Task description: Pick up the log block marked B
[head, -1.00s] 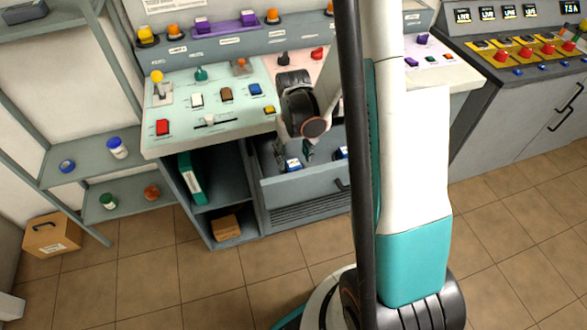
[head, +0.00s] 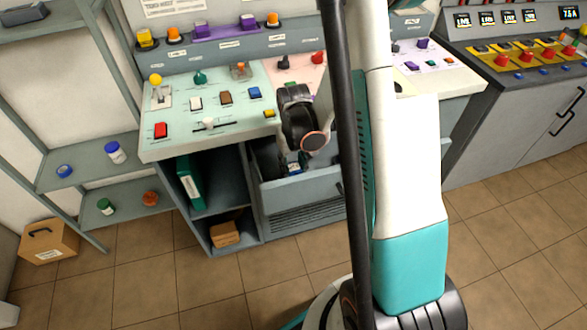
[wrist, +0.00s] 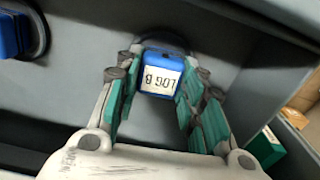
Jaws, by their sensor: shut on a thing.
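The log block marked B (wrist: 161,78) is blue with a white label reading "LOG B". It sits between the green-padded fingers of my gripper (wrist: 158,88) in the wrist view, and the fingers are shut on it. In the head view my gripper (head: 295,158) reaches down into an open grey drawer (head: 310,193), and a small part of the blue block (head: 294,169) shows below it. A dark round socket (wrist: 168,40) lies behind the block. I cannot tell whether the block is clear of the drawer floor.
A second blue block (wrist: 10,36) sits in another dark socket at the left of the wrist view. The control desk (head: 190,135) with buttons overhangs the drawer. An open shelf bay with a green binder (head: 190,184) and a brown box (head: 225,234) stands left of it.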

